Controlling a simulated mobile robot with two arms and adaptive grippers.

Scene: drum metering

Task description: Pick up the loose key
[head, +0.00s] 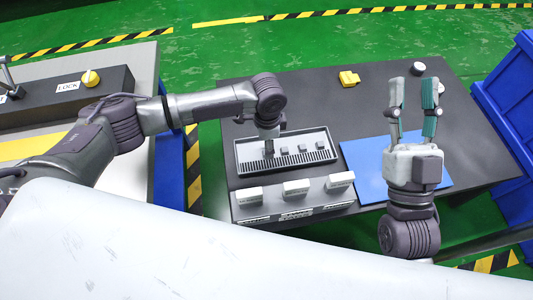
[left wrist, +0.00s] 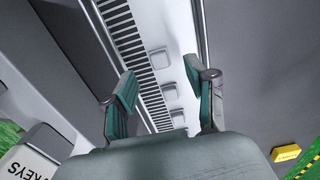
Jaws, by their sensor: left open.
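My left gripper (head: 269,150) points down over the left part of the grey tray (head: 240,160) on the dark table. In the left wrist view its two green-padded fingers (left wrist: 160,75) are apart with nothing held between them. The tray has a long slotted strip (left wrist: 128,42). Beside the strip sit several small grey square pieces (left wrist: 171,91), also seen in the head view (head: 302,147). I cannot tell whether one of these is the loose key. My right gripper (head: 412,92) is open and empty, above the blue mat (head: 362,172) and the table's right part.
White-labelled blocks (head: 297,187) stand in front of the tray; a "KEYS" label (left wrist: 30,166) shows in the left wrist view. A blue bin (head: 505,100) stands right of the table.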

